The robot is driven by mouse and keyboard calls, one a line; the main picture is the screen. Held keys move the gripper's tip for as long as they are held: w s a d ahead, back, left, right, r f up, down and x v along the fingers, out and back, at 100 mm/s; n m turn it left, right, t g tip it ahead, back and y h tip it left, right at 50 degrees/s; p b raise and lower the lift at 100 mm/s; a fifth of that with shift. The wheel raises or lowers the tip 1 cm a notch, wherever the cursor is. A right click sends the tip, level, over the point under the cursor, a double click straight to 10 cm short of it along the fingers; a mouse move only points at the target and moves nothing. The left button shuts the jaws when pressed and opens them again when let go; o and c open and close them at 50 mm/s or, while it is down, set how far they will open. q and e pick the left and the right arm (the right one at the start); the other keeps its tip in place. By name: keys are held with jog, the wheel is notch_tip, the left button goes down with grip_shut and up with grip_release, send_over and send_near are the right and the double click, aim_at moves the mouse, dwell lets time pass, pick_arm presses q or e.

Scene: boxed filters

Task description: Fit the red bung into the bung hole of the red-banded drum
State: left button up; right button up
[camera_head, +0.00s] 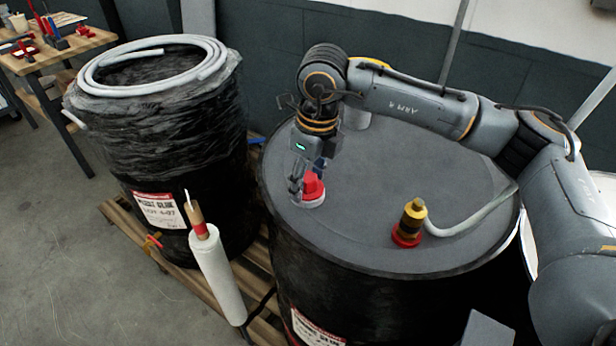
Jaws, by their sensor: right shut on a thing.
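My right gripper (308,180) points down over the lid of the near black drum (365,246). It is shut on the red bung (314,186), which is upright at the left part of the lid. A pale ring shows around the bung's lower edge, and the bung hides any hole under it. I cannot tell whether it sits in the hole or just above. The drum has a label with a red strip (318,330) low on its side. My left gripper is not in view.
A yellow and black fitting with a red base (408,222) stands on the lid, with a grey hose (475,217) beside it. A wrapped drum (160,120) with a coiled hose (150,62) stands left. A white roll (218,275) stands in front. A workbench (62,50) is behind.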

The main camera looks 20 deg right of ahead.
aim_at(315, 180)
jog(key=shift+f, duration=0.2)
jog(key=o, duration=1.2)
notch_tip(315, 180, up, 12)
jog(key=s, duration=0.1)
jog(key=shift+d, duration=0.45)
